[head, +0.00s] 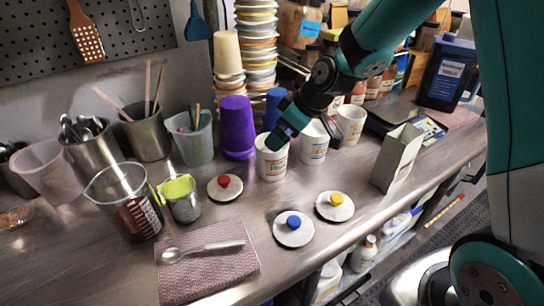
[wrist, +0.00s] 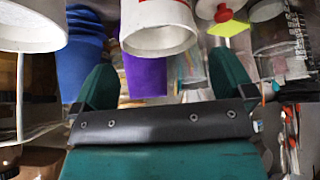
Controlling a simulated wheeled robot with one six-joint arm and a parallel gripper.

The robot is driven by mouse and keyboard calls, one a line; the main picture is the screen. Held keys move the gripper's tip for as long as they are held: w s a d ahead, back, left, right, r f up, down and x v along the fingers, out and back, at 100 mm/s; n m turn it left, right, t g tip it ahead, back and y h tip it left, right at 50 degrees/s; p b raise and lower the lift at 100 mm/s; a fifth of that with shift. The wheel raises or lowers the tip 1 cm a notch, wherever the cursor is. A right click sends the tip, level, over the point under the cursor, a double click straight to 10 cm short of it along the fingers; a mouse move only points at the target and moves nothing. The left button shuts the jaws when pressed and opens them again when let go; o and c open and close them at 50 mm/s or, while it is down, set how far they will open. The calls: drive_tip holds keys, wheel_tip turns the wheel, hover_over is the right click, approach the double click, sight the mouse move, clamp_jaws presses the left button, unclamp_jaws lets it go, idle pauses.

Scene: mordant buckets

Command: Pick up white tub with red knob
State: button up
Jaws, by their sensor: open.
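A white tub with red print (head: 271,160) stands upright and uncovered on the steel counter. Its open rim and red band also show in the wrist view (wrist: 158,38), at the top, ahead of and between my fingers. A white lid with a red knob (head: 225,187) lies apart on the counter, left of that tub; its red knob (wrist: 223,13) shows at the top right in the wrist view. My gripper (head: 290,124) is open and empty, close above and behind the tub's rim in the head view. It also shows in the wrist view (wrist: 165,78). Contact cannot be told.
Two more white tubs (head: 313,143) (head: 350,124) stand to the right. A purple cup (head: 236,128) and blue cups (head: 275,105) stand close behind. Lids with blue (head: 293,229) and yellow (head: 335,206) knobs lie in front. A grey box (head: 397,158) stands right.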

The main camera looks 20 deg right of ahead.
sight(272, 158)
drive_tip(key=shift+p+x, duration=0.9)
drive_tip(key=shift+x, duration=2.15)
drive_tip(key=shift+d, duration=0.1)
drive_tip(key=shift+c, duration=0.5)
drive_tip(key=c, duration=0.9)
drive_tip(key=shift+r, duration=0.1)
